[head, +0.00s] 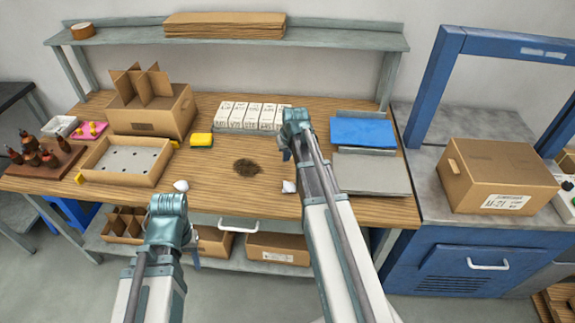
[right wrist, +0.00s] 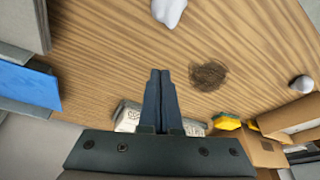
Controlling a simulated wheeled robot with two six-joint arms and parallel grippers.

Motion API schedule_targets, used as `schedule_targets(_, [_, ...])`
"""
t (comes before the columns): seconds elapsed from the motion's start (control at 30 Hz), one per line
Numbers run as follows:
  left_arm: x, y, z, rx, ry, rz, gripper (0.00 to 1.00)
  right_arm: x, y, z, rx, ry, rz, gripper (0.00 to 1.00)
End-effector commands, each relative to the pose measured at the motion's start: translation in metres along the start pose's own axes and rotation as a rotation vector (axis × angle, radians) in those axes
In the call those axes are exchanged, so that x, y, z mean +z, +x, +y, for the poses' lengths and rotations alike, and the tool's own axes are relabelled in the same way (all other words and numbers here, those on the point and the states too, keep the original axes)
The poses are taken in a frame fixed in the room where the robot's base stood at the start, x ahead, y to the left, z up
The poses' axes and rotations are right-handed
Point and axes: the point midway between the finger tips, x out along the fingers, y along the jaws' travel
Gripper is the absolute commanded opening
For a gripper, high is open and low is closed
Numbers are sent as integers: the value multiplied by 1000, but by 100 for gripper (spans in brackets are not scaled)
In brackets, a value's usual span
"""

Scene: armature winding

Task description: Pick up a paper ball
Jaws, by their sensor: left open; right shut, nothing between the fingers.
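Two small white crumpled paper balls lie on the wooden table. One (head: 289,187) is near the front edge, beside my right arm; it also shows at the top of the right wrist view (right wrist: 169,10). The other (head: 181,185) is further left, just beyond my left arm; it shows at the right of the right wrist view (right wrist: 302,84). My right gripper (right wrist: 160,73) is shut and empty above the table, apart from both balls. In the head view it is mostly hidden by its wrist. My left gripper (head: 195,262) is open, in front of the table, largely hidden by its arm.
A dark brown patch of debris (head: 247,169) lies mid-table. A yellow sponge (head: 201,140), white cartons (head: 252,116) and a divided cardboard box (head: 150,107) stand behind. A shallow tray (head: 127,162) is at left. A blue folder (head: 362,132) and grey plates (head: 371,173) are at right.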

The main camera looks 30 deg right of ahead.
Motion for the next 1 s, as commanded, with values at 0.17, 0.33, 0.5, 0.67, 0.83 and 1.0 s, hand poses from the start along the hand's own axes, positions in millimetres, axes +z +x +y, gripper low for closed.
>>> schedule_targets(0.17, [-1, 18, 2, 0, 0, 0, 50, 1, 19, 0, 0, 1, 0, 0])
schedule_targets(0.33, [-2, 40, 4, 0, 0, 0, 50, 1, 42, 0, 0, 1, 0, 0])
schedule_targets(0.5, [-4, 65, 6, 0, 0, 0, 50, 1, 68, 0, 1, 2, 0, 0])
schedule_targets(0.67, [-5, 87, 8, 0, 0, 0, 50, 1, 92, 0, 1, 2, 0, 0])
schedule_targets(0.83, [-5, 90, 9, 0, 0, 0, 50, 20, 89, 0, 1, 3, 0, 0])
schedule_targets(1.0, [-5, 90, 9, 0, 0, 0, 50, 37, 83, 0, 1, 2, 0, 0])
